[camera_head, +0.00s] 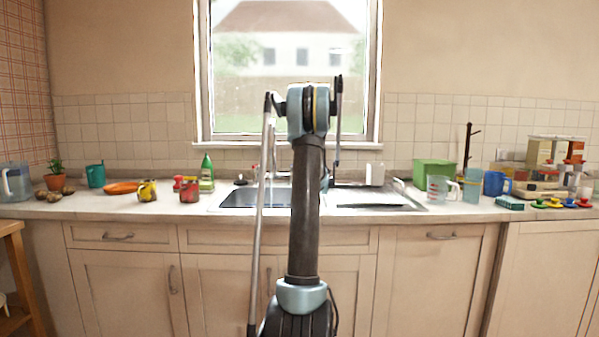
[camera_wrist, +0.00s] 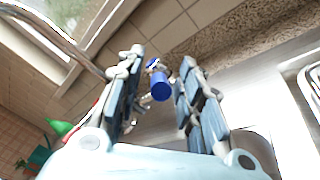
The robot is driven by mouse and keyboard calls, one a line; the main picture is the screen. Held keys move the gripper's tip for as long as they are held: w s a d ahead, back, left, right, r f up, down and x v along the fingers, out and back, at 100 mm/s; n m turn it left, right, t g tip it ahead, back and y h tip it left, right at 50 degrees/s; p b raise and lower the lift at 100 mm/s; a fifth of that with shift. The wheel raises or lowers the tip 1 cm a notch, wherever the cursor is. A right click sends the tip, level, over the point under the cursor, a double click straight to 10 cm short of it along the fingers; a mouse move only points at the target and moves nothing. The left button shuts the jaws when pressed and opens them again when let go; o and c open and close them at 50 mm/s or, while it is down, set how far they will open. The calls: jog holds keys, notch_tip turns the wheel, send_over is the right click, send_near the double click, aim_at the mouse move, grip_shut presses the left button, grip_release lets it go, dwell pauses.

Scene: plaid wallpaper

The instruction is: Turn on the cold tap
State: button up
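The cold tap's blue knob (camera_wrist: 159,86), with a pale metal end, shows between my gripper's fingers in the wrist view. My gripper (camera_wrist: 162,58) is open, one finger on each side of the knob, with gaps visible on both sides. I cannot tell how deep the knob lies between the fingers. A curved metal pipe, likely the spout (camera_wrist: 58,36), crosses the upper left of the wrist view. In the head view my arm hides the gripper and the knob. No water can be made out.
The sink (camera_head: 252,198) is set in the worktop below the window. A green box (camera_head: 434,173) and measuring jug (camera_head: 440,188) stand right. The tiled wall (camera_head: 130,130) is close behind.

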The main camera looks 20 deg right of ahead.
jog(key=s, duration=1.2)
